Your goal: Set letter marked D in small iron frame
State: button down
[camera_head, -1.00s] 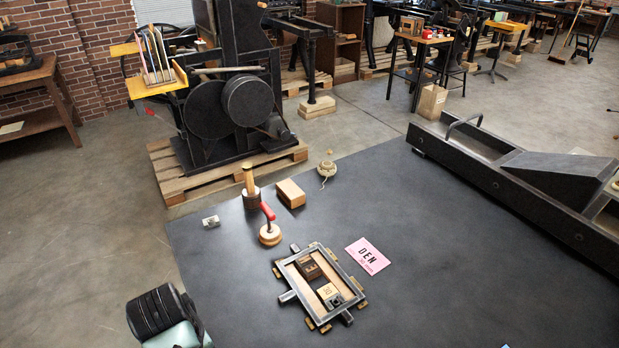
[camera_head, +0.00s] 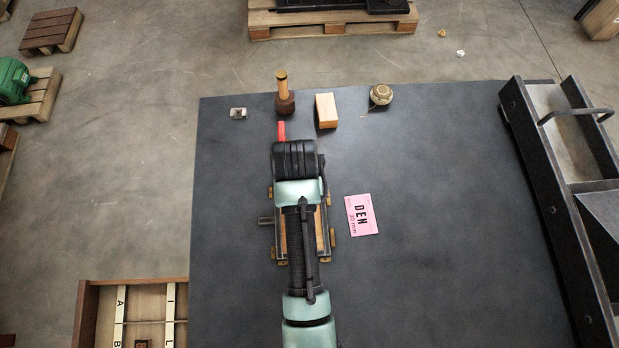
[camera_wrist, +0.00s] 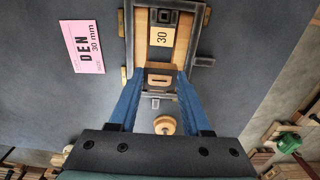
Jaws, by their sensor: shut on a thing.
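The small iron frame (camera_head: 329,250) lies on the dark table, largely hidden under my arm in the head view. A dark rounded outline shows on the block, too small to read surely as D. I cannot tell whether the block touches the frame. The head view hides the fingertips.
A pink card reading DEN, 30 mm (camera_head: 362,215) lies beside the frame. A red-handled tool (camera_head: 282,131), a wooden-handled tool (camera_head: 284,95), a wood block (camera_head: 326,110) and a twine ball (camera_head: 381,94) stand beyond. A letter case (camera_head: 100,308) is lower left.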

notch_tip(320, 180, down, 8)
jog(key=shift+s+f+p, duration=0.1)
jog(key=shift+p, duration=0.2)
